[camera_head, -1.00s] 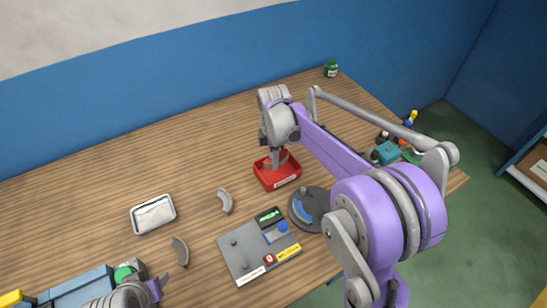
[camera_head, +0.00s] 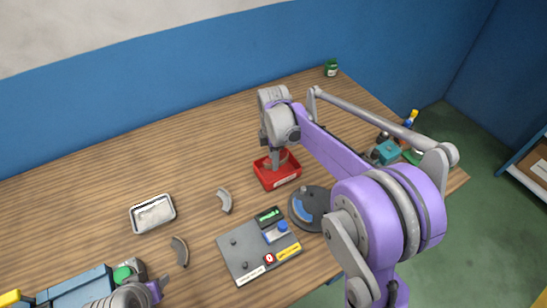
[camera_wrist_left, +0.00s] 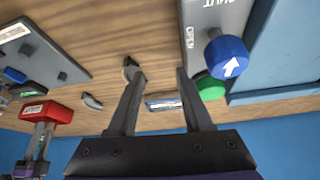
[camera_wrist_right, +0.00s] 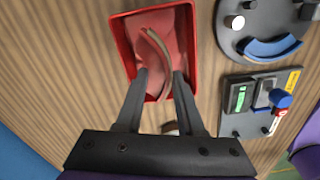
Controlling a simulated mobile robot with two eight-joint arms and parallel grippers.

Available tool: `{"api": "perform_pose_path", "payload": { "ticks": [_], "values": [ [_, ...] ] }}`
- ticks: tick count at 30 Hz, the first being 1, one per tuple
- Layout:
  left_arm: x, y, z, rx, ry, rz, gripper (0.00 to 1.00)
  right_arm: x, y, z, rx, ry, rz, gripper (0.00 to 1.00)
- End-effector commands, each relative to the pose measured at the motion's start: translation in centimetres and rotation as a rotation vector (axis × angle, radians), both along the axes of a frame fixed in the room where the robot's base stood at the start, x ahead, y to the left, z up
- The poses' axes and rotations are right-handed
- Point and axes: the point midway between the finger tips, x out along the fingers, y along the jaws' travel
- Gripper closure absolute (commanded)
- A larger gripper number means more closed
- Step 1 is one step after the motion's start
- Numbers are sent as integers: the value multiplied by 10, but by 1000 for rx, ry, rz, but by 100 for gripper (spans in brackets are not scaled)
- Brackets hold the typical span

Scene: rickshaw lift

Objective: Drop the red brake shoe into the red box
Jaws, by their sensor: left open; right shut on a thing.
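The red box (camera_head: 277,175) stands on the table, open at the top. My right gripper (camera_wrist_right: 160,73) is shut on the red brake shoe (camera_wrist_right: 155,46), a curved piece with a greyish edge. In the right wrist view the shoe lies within the outline of the red box (camera_wrist_right: 118,40). I cannot tell whether it touches the box floor. In the head view my right gripper (camera_head: 274,161) is over the box and partly hides the shoe. My left gripper (camera_wrist_left: 157,75) is open and empty, near the table's front left edge.
Two grey curved shoes (camera_head: 224,200) (camera_head: 180,251) lie left of the box. A silver tray (camera_head: 153,214) is farther left. A grey panel with a blue knob (camera_head: 258,250) and a round dark plate (camera_head: 309,207) are in front.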

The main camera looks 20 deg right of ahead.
Motion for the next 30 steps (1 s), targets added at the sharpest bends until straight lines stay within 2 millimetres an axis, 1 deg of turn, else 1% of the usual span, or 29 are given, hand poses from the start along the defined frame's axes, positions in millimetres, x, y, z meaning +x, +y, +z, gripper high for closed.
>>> {"api": "perform_pose_path", "payload": {
  "ticks": [28,29,30],
  "values": [
    [-1,0,-2,0,1,0,50,0,0,-2,0,0,0,100],
    [-1,0,-2,0,1,0,50,0,0,-2,0,0,0,58],
    [-1,0,-2,0,1,0,50,0,0,-2,0,0,0,50]
  ]
}}
